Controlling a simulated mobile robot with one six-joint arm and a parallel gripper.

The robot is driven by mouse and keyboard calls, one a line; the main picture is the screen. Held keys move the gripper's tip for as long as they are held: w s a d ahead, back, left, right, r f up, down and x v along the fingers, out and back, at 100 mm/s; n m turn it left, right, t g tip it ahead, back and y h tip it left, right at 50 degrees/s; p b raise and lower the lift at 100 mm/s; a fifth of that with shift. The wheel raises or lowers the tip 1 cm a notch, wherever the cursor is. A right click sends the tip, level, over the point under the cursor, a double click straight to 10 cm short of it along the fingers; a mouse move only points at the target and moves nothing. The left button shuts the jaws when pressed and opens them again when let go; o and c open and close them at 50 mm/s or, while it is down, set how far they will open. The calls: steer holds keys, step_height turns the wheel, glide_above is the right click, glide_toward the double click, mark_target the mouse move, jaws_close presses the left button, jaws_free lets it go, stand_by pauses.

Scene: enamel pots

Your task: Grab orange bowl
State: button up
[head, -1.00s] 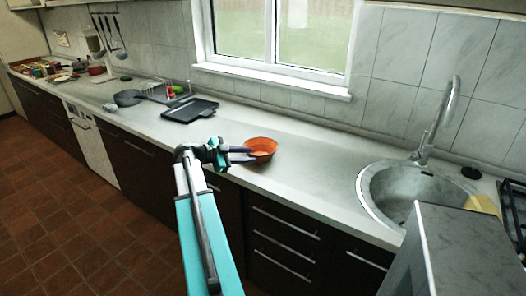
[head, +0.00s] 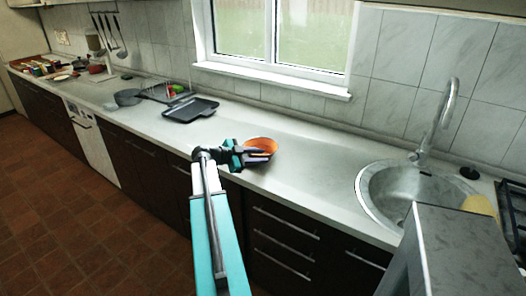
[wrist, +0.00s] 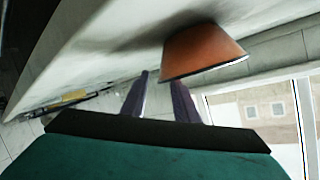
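The orange bowl (head: 262,144) stands upright on the pale counter, near its front edge. My gripper (head: 262,156) is at the bowl's near side, and its dark fingers cover part of the bowl's lower front in the head view. The wrist view is turned over, with the counter at the top. There the bowl (wrist: 203,50) lies just past the fingertips and to the right. The two fingers (wrist: 160,78) are apart with nothing held between them. The right fingertip is close to the bowl's rim; I cannot tell if they touch.
A black tray (head: 190,109) and a grey pan (head: 128,97) are on the counter to the left. The sink (head: 412,190) with its tall tap (head: 440,120) is to the right. The counter (head: 310,165) between bowl and sink is clear. A window is behind.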

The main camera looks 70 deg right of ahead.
mark_target(266, 156)
steer(key=shift+p+x, duration=0.5)
steer(key=shift+x, duration=1.3)
jaws_close()
